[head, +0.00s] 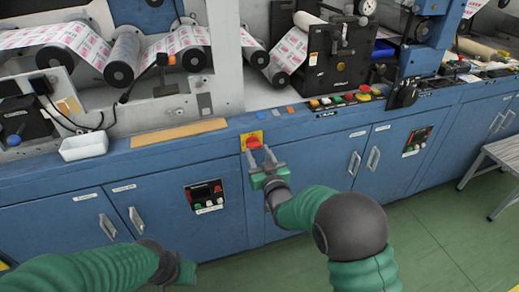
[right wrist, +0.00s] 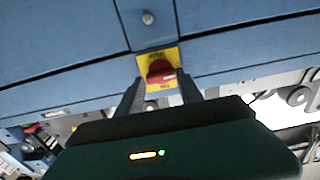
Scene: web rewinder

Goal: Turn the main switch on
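The main switch is a red rotary knob (head: 253,142) on a yellow plate (head: 246,136) on the blue cabinet front. It also shows in the right wrist view as a red knob (right wrist: 161,74) on its yellow plate (right wrist: 172,54). My right gripper (head: 260,157) is open, with its fingertips close to the knob, one on each side. In the right wrist view the two fingers (right wrist: 160,92) stand apart with the knob between their tips; I cannot tell whether they touch it. My left arm shows at the bottom left, and its gripper end (head: 180,270) is mostly hidden or too dark to read.
Blue cabinets with door handles (head: 109,226) run below the machine. A control panel (head: 206,196) sits left of the switch. A row of colored buttons (head: 345,98) lies on the ledge to the right. A grey bench (head: 505,152) stands at the far right. The green floor is clear.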

